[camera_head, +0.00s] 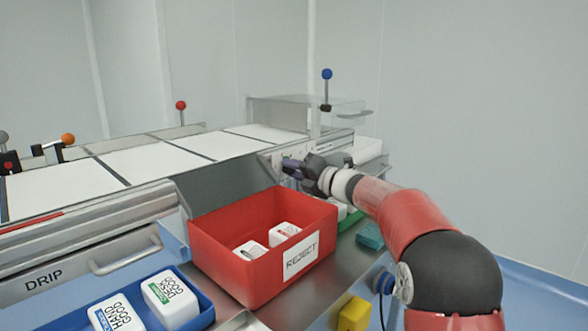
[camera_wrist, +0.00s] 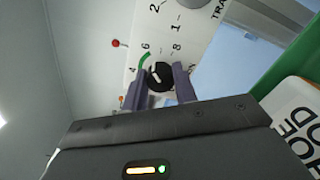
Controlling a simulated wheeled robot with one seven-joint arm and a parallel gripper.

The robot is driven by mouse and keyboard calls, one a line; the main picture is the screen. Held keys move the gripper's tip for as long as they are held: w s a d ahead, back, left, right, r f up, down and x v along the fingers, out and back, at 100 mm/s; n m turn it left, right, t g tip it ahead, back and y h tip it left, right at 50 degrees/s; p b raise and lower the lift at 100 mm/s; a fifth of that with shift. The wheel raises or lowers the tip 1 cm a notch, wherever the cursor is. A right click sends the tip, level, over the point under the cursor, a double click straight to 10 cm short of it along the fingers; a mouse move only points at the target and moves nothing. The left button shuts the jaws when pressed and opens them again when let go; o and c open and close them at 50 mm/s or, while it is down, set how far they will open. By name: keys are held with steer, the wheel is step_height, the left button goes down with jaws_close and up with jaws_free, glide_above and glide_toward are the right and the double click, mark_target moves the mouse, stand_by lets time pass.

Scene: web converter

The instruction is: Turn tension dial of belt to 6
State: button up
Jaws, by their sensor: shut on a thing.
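The tension dial (camera_wrist: 160,74) is a small round black knob with a white mark, on a white panel (camera_wrist: 168,38) in the wrist view. Printed numbers surround it, with 4, 6 and 8 nearby. A green arc (camera_wrist: 145,61) lies beside the 4 and 6. The white mark slants to the upper left; its exact reading is too small to tell. My gripper (camera_wrist: 160,88) has its two purple-grey fingers on either side of the dial and is shut on it. In the head view, my gripper (camera_head: 291,169) reaches the machine's side panel; the dial is hidden there.
A red REJECT bin (camera_head: 224,263) with white packs stands left of my arm. A blue tray (camera_head: 197,318) with packs is front left. A yellow block (camera_head: 354,314) and a teal block (camera_head: 370,236) lie near my arm. A green bin (camera_wrist: 277,88) is close right in the wrist view.

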steer(key=o, duration=1)
steer(key=b+v, duration=0.1)
steer(key=v, duration=0.6)
steer(key=shift+s+d, duration=0.25)
steer(key=shift+d, duration=0.1)
